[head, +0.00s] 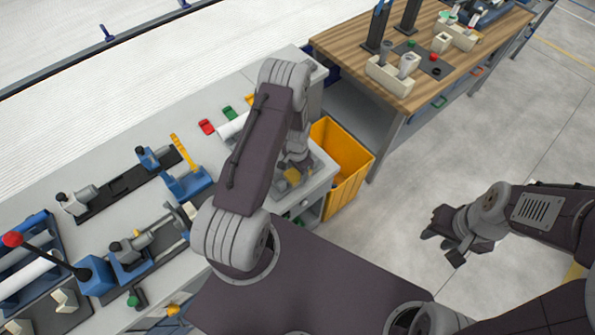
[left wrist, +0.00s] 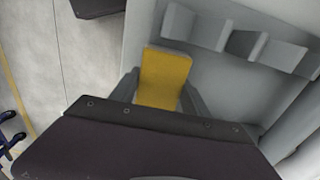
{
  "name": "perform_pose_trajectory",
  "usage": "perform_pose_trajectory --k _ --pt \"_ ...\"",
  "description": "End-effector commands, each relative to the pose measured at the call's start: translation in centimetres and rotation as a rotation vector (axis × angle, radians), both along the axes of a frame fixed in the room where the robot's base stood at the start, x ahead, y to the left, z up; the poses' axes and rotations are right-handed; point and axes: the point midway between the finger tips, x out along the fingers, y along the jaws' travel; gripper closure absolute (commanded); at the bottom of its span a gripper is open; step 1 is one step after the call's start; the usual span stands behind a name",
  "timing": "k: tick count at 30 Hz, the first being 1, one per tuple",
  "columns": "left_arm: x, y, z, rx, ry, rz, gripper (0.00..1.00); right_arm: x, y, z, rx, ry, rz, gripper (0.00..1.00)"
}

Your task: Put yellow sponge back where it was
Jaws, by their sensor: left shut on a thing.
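The yellow sponge (left wrist: 165,76) stands out between the two fingers of my left gripper in the left wrist view. The fingers press it from both sides. In the head view, my left gripper (head: 294,177) is low at the right end of the grey workbench, and a bit of yellow shows between its fingers. My arm partly hides that spot. Behind the sponge in the wrist view is a pale grey surface; I cannot tell whether the sponge touches it. My right gripper (head: 443,246) hangs over bare floor, open and empty, with its fingers apart.
A yellow bin (head: 345,165) stands just right of the bench end. Grey raised blocks (left wrist: 262,47) are near the sponge. The bench (head: 130,190) holds blue and black fixtures at left. A wooden table (head: 345,48) with pipe parts is at the back. The floor at right is clear.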

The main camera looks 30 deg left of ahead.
Motion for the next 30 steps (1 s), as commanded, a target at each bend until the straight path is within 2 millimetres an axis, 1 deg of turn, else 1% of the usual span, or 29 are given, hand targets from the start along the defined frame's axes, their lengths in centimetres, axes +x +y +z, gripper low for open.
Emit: perform_pose_trajectory --k 4,8,9,10,11,19,22,23,26,30 --pt "0.0 0.0 0.0 0.0 0.0 0.0 0.84 0.0 0.0 -0.1 0.0 0.0 0.0 0.65" --pt "0.0 0.0 -0.5 0.0 0.0 0.0 0.84 0.0 0.0 -0.6 0.0 0.0 0.0 0.65" --pt "0.0 0.0 -0.4 0.0 0.0 0.0 0.38 0.0 0.0 -0.4 0.0 0.0 0.0 0.65" --pt "0.0 0.0 -0.4 0.0 0.0 0.0 0.29 0.0 0.0 -0.4 0.0 0.0 0.0 0.65" --pt "0.0 0.0 -0.3 0.0 0.0 0.0 0.24 0.0 0.0 -0.4 0.0 0.0 0.0 0.65" --pt "0.0 0.0 -0.3 0.0 0.0 0.0 0.24 0.0 0.0 -0.4 0.0 0.0 0.0 0.65" --pt "0.0 0.0 0.3 0.0 0.0 0.0 0.24 0.0 0.0 0.2 0.0 0.0 0.0 0.65" --pt "0.1 0.0 0.4 0.001 -0.001 0.0 0.24 0.0 0.0 0.0 0.0 0.0 0.0 0.65" --pt "0.1 0.0 1.8 0.001 -0.004 0.0 0.24 0.0 0.0 -0.5 0.0 0.0 0.0 0.65" --pt "0.1 0.0 5.0 0.001 -0.005 0.0 0.24 0.0 0.0 -1.1 0.0 0.0 0.0 0.65"
